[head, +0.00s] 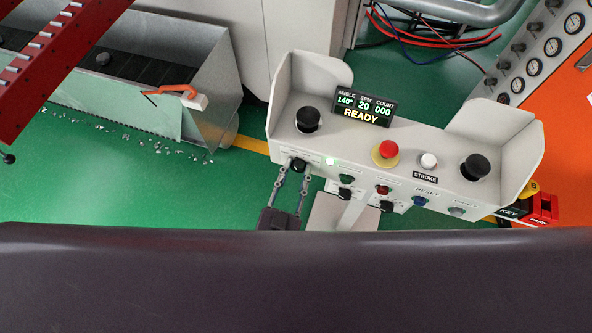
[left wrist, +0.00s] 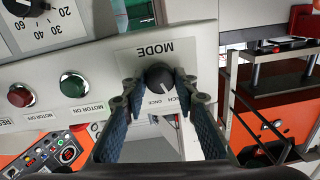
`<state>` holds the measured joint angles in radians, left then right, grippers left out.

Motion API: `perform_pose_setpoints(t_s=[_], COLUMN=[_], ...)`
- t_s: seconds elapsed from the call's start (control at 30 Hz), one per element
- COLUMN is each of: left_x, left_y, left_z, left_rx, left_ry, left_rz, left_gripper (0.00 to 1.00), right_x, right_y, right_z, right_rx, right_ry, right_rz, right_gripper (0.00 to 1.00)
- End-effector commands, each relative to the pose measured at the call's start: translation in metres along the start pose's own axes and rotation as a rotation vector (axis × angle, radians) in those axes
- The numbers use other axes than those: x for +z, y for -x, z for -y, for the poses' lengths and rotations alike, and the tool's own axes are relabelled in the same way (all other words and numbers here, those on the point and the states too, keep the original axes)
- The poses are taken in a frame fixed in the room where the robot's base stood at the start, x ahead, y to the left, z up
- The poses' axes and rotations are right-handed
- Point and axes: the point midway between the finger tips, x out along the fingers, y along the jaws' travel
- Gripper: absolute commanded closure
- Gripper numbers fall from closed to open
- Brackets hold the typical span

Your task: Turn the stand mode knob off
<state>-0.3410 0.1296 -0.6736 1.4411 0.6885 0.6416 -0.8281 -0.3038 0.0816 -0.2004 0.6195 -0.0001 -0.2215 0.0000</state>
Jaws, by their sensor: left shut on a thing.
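The stand mode knob (head: 299,165) is a black knob at the left end of the front face of the grey control stand (head: 405,160). In the left wrist view the knob (left wrist: 159,76) sits under an upside-down MODE label, with the word ONCE near it. A pale pointer mark shows on it, but I cannot tell its setting. My left gripper (head: 292,172) reaches up from below, its fingers on either side of the knob. In the left wrist view my left gripper (left wrist: 157,88) is shut on it. My right gripper is not in view.
Green (left wrist: 74,85) and red (left wrist: 19,96) motor buttons lie beside the knob. A red emergency button (head: 388,150) and two black palm buttons stand on top. The display (head: 363,106) reads READY.

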Motion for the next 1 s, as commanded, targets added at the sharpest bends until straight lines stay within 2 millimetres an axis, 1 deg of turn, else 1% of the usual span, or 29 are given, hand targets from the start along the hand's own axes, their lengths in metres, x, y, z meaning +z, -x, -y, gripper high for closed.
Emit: perform_pose_setpoints(t_s=[0.03, 0.07, 0.27, 0.47, 1.0], left_x=[0.0, 0.0, 0.0001, 0.0003, 0.0004], left_y=[0.0002, 0.0002, 0.0003, 0.0005, 0.0004], left_z=[-0.0001, 0.0, 0.0, 0.0001, 0.0006], left_rx=[0.0, 0.0, 0.0, 0.0, 0.002], left_ry=[0.0, 0.0, 0.015, 0.092, 0.503], left_rz=[0.0, 0.0, 0.001, 0.005, 0.017], left_gripper=[0.94, 0.97, 0.97, 0.97, 0.97], right_x=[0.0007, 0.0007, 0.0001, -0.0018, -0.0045], right_y=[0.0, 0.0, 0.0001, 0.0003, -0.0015], right_z=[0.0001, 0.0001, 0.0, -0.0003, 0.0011], right_rx=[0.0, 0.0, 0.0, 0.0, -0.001], right_ry=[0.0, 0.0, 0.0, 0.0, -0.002], right_rz=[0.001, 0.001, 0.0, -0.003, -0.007], right_gripper=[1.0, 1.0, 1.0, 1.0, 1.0])
